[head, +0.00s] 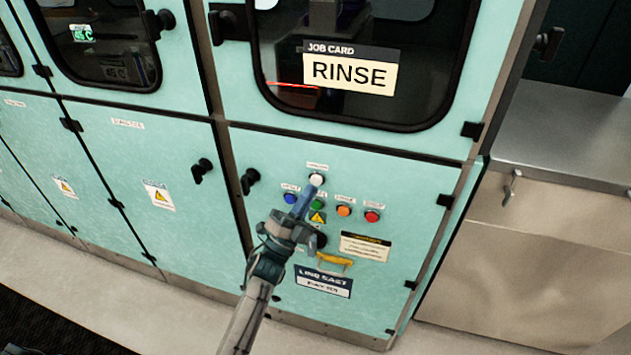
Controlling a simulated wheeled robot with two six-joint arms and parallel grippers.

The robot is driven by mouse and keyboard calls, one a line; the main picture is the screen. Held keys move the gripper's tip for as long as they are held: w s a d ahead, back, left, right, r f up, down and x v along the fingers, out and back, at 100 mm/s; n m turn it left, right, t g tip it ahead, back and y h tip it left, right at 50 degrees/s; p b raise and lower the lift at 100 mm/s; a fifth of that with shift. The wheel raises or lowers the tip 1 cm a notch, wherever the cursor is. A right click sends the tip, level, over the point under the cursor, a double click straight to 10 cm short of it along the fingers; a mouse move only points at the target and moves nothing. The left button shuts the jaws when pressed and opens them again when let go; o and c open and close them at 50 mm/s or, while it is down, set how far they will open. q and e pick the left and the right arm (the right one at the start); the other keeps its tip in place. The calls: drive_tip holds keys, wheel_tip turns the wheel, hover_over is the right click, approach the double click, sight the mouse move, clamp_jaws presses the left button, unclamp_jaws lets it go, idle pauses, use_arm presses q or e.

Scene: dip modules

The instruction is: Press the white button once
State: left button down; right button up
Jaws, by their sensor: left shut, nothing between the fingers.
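The white button (316,180) is the top one of a group on the lower teal panel, under a small label. My left gripper (308,192) is shut and empty, with its blue fingertips pointing up at the white button. The tips lie just below the button in the picture; I cannot tell whether they touch it. My right gripper is not in view.
Below the white button are a blue button (290,198), a green button (317,205), an orange button (344,210) and a red button (372,216). A yellow handle (335,260) sits lower. A job card (349,70) reading RINSE is on the window above. Black latches (250,181) stick out at left.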

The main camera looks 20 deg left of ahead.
use_arm(q)
drive_tip(key=shift+w, duration=0.1)
idle(0.6)
drive_tip(key=shift+w, duration=0.35)
drive_tip(key=shift+w+b, duration=0.35)
drive_tip(key=shift+b, duration=0.15)
idle(0.5)
drive_tip(key=shift+s, duration=0.8)
drive_tip(key=shift+s+p, duration=0.1)
drive_tip(key=shift+p, duration=0.2)
drive_tip(key=s+p, duration=0.1)
drive_tip(key=s, duration=0.3)
drive_tip(key=shift+s, duration=0.4)
drive_tip(key=shift+a, duration=0.1)
